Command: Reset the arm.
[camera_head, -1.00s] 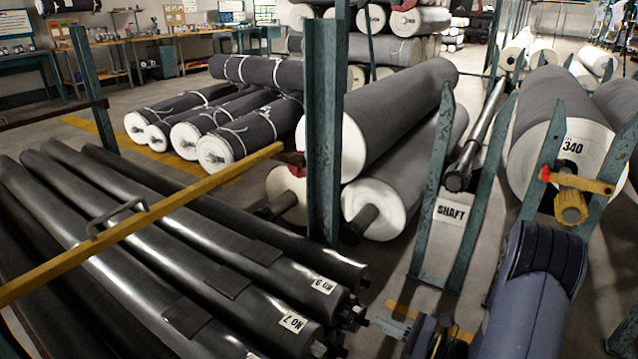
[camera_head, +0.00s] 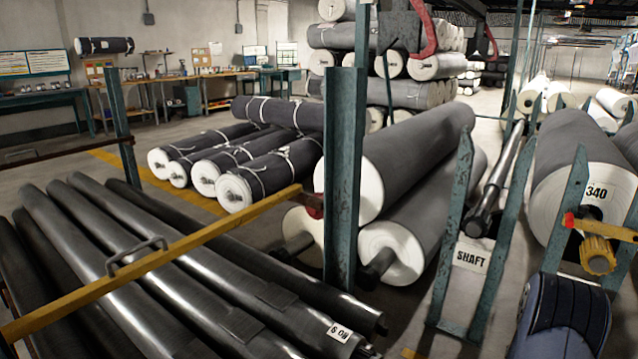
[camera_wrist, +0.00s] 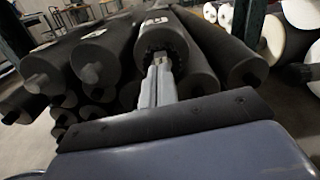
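My gripper (camera_wrist: 161,60) shows in the wrist view as narrow pale grey fingers close together, with no clear gap and nothing seen between them. Behind its tips is the end of a dark roll (camera_wrist: 164,36); I cannot tell whether they touch. In the head view my dark, blue-grey arm part (camera_head: 562,318) is at the lower right, and the gripper is out of the picture.
Long dark rolls (camera_head: 150,240) lie behind a yellow bar (camera_head: 190,245) at left. A teal post (camera_head: 345,180) stands mid-picture. A shaft (camera_head: 492,190) lies in a teal stand with a SHAFT sign (camera_head: 471,258). A roll marked 340 (camera_head: 590,165) is at right. Floor shows between stacks.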

